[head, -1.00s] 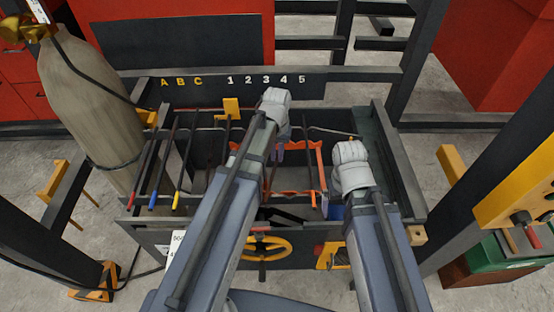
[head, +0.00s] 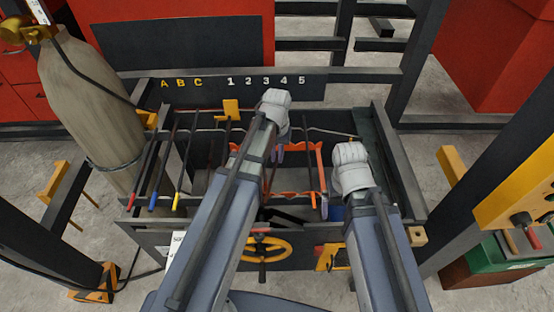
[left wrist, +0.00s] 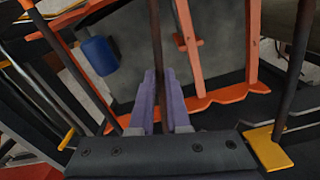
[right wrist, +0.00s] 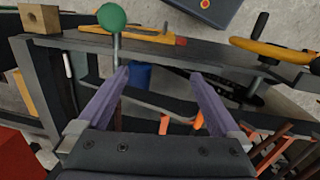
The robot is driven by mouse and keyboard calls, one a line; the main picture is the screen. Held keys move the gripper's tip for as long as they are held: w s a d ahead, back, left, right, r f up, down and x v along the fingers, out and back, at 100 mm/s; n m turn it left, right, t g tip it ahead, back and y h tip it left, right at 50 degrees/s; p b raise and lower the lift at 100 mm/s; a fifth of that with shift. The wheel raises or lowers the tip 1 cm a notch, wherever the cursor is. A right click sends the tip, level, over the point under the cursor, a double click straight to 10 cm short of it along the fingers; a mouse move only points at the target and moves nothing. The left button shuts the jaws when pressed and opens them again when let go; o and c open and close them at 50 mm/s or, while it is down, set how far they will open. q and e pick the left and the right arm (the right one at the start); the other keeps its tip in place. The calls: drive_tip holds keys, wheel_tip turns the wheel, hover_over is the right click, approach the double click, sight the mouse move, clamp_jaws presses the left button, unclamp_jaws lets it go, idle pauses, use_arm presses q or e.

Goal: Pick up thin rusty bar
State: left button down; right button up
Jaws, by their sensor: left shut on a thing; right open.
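A thin rusty brown bar (left wrist: 156,35) runs between the fingers of my left gripper (left wrist: 160,74) in the left wrist view. The gripper is shut on it, and the bar extends away from the fingertips over the grey bin floor. In the head view, the left gripper's purple fingers (head: 281,152) show partly beneath my wrist, inside the dark bin. My right gripper (right wrist: 160,76) is open and empty, over the right part of the bin.
The dark bin (head: 409,190) holds an orange frame (head: 320,165) and a blue cylinder (left wrist: 99,56). Bars with red, blue and yellow ends (head: 177,200) lean at its left. A green ball knob (right wrist: 112,17) stands near the right gripper's left finger. A yellow handwheel (head: 283,248) is in front.

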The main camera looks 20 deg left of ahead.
sight(277, 160)
use_arm(q)
drive_tip(key=shift+r, duration=0.15)
wheel_tip(277, 160, up, 10)
drive_tip(key=p, duration=1)
